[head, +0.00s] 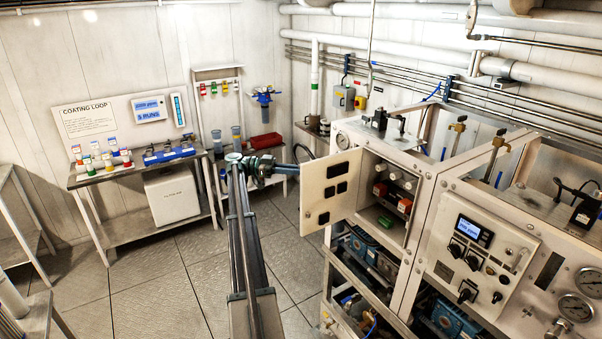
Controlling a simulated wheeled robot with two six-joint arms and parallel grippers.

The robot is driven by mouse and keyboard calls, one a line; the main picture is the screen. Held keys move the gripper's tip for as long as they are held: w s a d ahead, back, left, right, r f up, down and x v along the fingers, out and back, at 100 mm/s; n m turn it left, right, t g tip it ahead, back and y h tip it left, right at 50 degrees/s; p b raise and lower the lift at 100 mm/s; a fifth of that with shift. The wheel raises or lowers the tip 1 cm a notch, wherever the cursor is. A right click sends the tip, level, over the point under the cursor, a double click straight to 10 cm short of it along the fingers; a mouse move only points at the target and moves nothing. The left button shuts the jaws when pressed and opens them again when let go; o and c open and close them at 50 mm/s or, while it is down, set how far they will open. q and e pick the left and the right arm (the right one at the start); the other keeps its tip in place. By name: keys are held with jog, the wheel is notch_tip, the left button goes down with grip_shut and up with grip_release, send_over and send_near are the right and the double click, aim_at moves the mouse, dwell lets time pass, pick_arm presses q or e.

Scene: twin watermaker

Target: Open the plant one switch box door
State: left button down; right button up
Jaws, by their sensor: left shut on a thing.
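The switch box (393,205) is on the left end of the white machine frame. Its pale door (329,188) stands open, swung out to the left, with dark rectangular cut-outs showing. Inside the box are white cylinders (400,179), a red-orange part (405,205) and a green part (385,223). My left arm reaches up from the bottom, and its wrist bends right toward the door's free edge. My left gripper (291,168) is shut at that edge. Its exact contact with the door is small and partly hidden. My right gripper is out of view.
A control panel (481,262) with a lit display and gauges is right of the box. A bench (138,172) with coloured bottles stands at the back left. A small table with a red bin (266,141) is behind my wrist. The tiled floor between is clear.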

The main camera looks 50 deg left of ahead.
pick_arm(q)
jog(key=shift+w+a+f+g, duration=0.1)
jog(key=shift+w+a+g, duration=0.2)
jog(key=shift+w, duration=0.15)
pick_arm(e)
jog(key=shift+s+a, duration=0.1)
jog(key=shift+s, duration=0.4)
pick_arm(q)
jog(key=shift+d, duration=0.1)
jog(key=c, duration=1.2)
grip_release()
jog(key=shift+o, duration=1.4)
jog(key=shift+w+f, duration=0.1)
jog(key=shift+w, duration=0.1)
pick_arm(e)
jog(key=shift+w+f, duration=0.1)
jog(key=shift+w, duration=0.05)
pick_arm(q)
jog(key=shift+s, duration=0.15)
